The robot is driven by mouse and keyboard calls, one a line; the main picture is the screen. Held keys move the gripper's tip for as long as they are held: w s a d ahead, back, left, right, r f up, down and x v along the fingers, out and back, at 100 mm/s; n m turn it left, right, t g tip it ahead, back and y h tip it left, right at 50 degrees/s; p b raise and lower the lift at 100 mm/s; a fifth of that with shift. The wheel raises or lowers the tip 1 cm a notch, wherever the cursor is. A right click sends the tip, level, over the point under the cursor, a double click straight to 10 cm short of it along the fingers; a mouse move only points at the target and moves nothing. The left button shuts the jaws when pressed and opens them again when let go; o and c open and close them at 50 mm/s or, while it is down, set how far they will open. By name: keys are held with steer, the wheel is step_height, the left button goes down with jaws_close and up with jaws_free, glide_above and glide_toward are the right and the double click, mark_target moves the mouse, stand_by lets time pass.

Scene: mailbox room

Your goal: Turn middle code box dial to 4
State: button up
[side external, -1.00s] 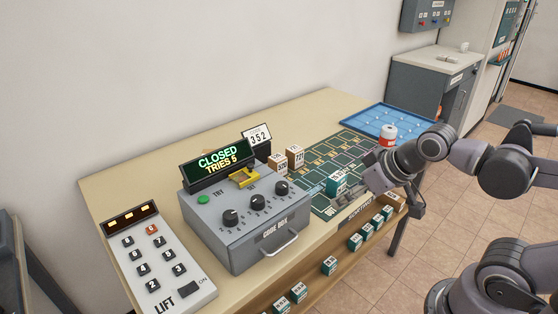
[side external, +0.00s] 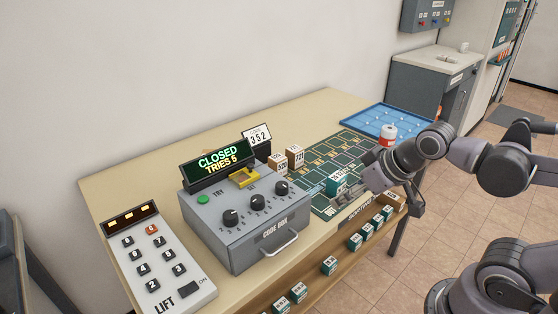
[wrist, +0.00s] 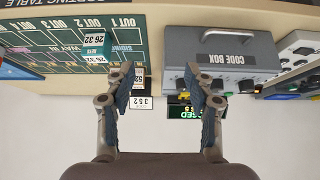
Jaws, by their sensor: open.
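The grey code box (side external: 245,228) stands on the table with three black dials in a row on its top. The middle dial (side external: 257,202) sits between the left dial (side external: 231,218) and the right dial (side external: 281,188); its exact setting is too small to read. The display (side external: 217,160) says CLOSED, TRIES 5. My gripper (side external: 358,187) is over the green sorting mat, right of the code box and apart from it. In the wrist view my gripper (wrist: 162,85) is open and empty, and the code box (wrist: 232,60) is at the right.
A card reading 352 (side external: 257,138) stands behind the code box. A LIFT panel (side external: 155,262) is at the left. A blue tray (side external: 378,114) and a red-white can (side external: 389,130) are at the back.

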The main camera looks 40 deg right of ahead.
steer(key=w+a+r+g, duration=0.3)
steer(key=w+a+r, duration=0.2)
steer(key=w+r, duration=0.25)
steer(key=g, duration=0.4)
glide_toward(257, 198)
step_height(257, 198, down, 9)
stand_by(0.4)
jaws_close()
